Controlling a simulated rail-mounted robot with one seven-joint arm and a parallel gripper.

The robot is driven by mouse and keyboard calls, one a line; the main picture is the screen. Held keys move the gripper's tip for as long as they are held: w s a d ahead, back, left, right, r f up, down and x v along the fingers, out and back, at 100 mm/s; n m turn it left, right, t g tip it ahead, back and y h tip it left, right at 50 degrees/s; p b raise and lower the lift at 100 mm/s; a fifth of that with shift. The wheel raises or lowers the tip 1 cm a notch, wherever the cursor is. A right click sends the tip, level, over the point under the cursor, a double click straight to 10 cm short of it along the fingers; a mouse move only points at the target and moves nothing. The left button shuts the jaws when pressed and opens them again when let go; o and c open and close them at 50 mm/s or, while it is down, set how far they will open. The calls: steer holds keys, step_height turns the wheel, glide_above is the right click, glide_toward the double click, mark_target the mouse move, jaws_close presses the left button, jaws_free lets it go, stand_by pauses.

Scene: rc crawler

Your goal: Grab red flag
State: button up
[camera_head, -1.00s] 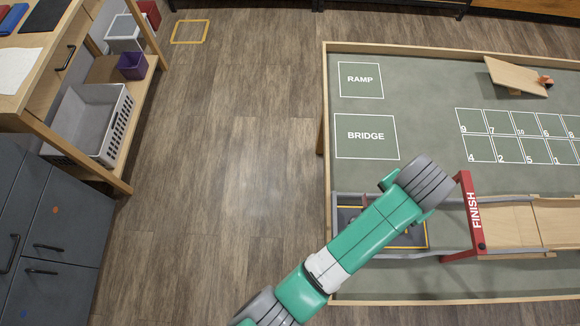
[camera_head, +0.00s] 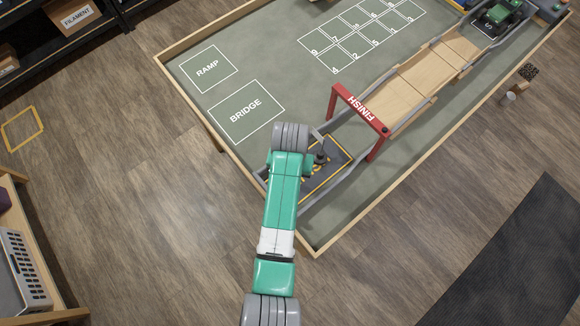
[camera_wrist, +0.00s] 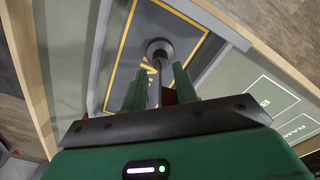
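In the wrist view a thin grey pole (camera_wrist: 157,72) rises from a round dark base (camera_wrist: 159,48) on a dark pad with yellow lines. A small red patch (camera_wrist: 171,97), likely part of the red flag, shows beside the pole, mostly hidden by the right finger. My gripper (camera_wrist: 158,76) has its two green fingers on either side of the pole, with a visible gap between them; contact is not clear. In the head view the base (camera_head: 321,158) stands on the pad before the red FINISH arch (camera_head: 359,108). My arm hides the gripper and flag there.
Grey rails border the pad (camera_head: 338,170) and a wooden track (camera_head: 407,92) leads away beyond the arch. The arch posts stand close right of my arm. A wooden rim (camera_head: 215,130) edges the green table. A green crawler (camera_head: 497,17) sits at the track's far end.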

jaws_close()
steer(key=shift+r, duration=0.15)
